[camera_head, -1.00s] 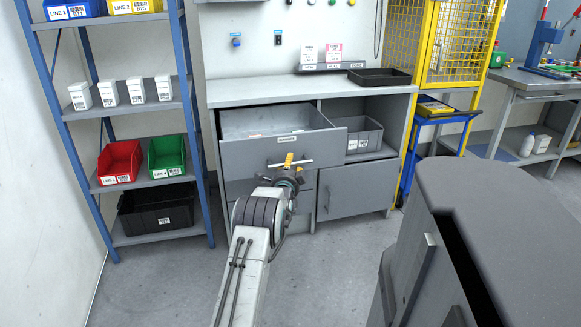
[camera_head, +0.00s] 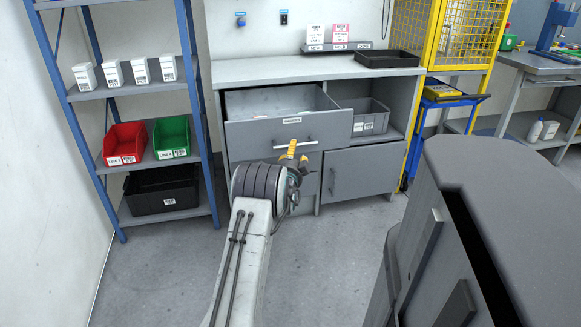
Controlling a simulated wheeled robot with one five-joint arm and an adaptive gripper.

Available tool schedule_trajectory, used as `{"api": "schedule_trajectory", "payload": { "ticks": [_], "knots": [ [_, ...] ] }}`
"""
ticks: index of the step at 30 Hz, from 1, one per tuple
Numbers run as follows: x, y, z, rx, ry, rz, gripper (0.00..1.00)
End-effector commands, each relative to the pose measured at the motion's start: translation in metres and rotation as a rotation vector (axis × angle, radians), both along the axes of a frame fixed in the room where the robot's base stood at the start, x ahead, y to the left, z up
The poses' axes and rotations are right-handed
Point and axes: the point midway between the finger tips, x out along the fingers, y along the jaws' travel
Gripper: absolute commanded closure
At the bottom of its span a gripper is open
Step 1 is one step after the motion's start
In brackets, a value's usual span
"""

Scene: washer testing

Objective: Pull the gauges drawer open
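The gauges drawer (camera_head: 247,136) is the wide top grey drawer of the workbench cabinet, with a white label on its front. It stands pulled out, and its inside shows behind the front panel. Its pale bar handle (camera_head: 312,142) runs across the front. My gripper (camera_head: 297,152) is just in front of and below the handle. Its yellow fingers look spread apart, with one overlapping the handle in the picture. Whether it touches the bar cannot be seen. My wrist hides part of the cabinet below the drawer.
A blue shelf rack (camera_head: 190,100) with red, green and black bins stands at left. Right of the drawer are an open shelf with a grey bin (camera_head: 370,118) and a closed cabinet door (camera_head: 362,172). A yellow cage (camera_head: 448,35) stands farther right. Floor in front is clear.

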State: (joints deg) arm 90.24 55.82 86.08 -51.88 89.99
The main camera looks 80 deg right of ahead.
Motion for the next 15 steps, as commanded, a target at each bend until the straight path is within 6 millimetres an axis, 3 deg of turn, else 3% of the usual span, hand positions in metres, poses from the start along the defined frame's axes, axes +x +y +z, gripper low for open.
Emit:
{"api": "schedule_trajectory", "payload": {
  "ticks": [15],
  "knots": [
    [0.0,0.058,0.0,0.001,0.0,0.0,0.5]
  ]
}}
